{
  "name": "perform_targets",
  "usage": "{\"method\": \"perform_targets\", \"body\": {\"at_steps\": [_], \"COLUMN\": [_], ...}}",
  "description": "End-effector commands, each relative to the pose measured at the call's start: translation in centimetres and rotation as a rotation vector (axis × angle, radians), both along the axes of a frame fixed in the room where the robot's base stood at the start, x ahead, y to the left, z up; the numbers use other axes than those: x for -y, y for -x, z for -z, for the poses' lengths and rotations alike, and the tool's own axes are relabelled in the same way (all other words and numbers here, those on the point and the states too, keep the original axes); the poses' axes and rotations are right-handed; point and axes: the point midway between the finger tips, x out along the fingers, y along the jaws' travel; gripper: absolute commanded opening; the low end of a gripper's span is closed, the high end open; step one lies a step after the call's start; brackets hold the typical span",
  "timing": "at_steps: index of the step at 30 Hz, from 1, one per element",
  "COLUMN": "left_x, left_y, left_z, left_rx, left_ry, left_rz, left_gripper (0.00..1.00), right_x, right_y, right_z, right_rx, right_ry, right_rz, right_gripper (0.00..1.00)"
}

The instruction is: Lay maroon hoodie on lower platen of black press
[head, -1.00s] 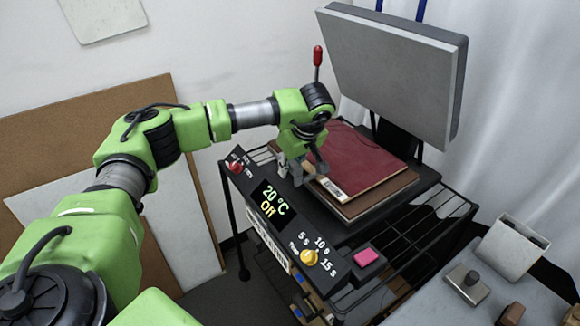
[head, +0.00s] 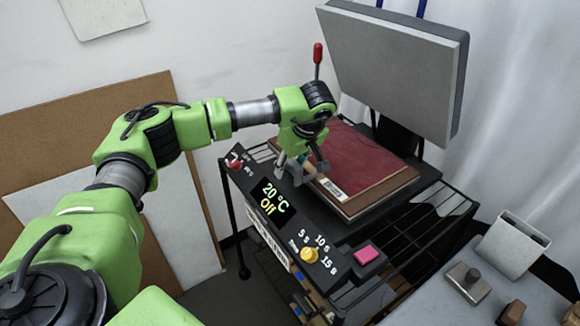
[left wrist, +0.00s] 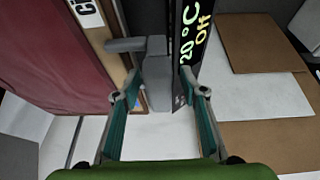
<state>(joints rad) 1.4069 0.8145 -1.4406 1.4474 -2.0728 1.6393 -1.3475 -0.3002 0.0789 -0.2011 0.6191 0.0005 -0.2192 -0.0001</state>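The maroon hoodie (head: 360,158) lies as a flat maroon panel on a brown board (head: 392,187) with a white label at its front left corner. The board rests over the lower platen (head: 374,203) of the black press, roughly lined up with it. The upper platen (head: 400,70) is swung up. My left gripper (head: 302,177) is at the board's front left corner, fingers apart. In the left wrist view my left gripper (left wrist: 160,80) has nothing visibly clamped, with the hoodie (left wrist: 50,50) at left. My right gripper is out of view.
The control panel (head: 270,198) reads 20 °C, Off, close below my gripper. A red-knobbed lever (head: 317,56) rises behind my wrist. A pink button (head: 368,253) and yellow knob (head: 309,256) are at the front. A side table (head: 430,305) holds small items at right.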

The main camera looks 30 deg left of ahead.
Motion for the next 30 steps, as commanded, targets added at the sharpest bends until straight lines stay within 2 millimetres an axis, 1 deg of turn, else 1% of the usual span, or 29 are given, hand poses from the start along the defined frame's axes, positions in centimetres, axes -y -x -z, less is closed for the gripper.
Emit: {"method": "perform_targets", "body": {"at_steps": [9,12,15,18,21,30], "left_x": [2.3,3.0,3.5,3.8,3.9,4.0], "left_y": [0.9,1.2,1.5,1.7,1.8,1.8], "left_z": [-6.0,-7.9,-9.2,-10.0,-10.5,-10.5], "left_rx": [0.006,0.007,0.006,0.004,0.004,0.004], "left_ry": [0.002,0.001,0.001,0.001,0.000,0.001], "left_rz": [0.003,0.002,0.001,0.001,0.002,0.001], "left_gripper": [0.39,0.39,0.39,0.39,0.39,0.39], "right_x": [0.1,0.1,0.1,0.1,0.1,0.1], "right_y": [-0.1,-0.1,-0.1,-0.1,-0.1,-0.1], "right_z": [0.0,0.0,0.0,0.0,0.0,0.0], "right_rx": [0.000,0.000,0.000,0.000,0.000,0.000], "right_ry": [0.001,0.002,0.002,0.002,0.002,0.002], "right_rz": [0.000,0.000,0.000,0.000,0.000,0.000], "right_gripper": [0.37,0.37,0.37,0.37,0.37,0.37]}}
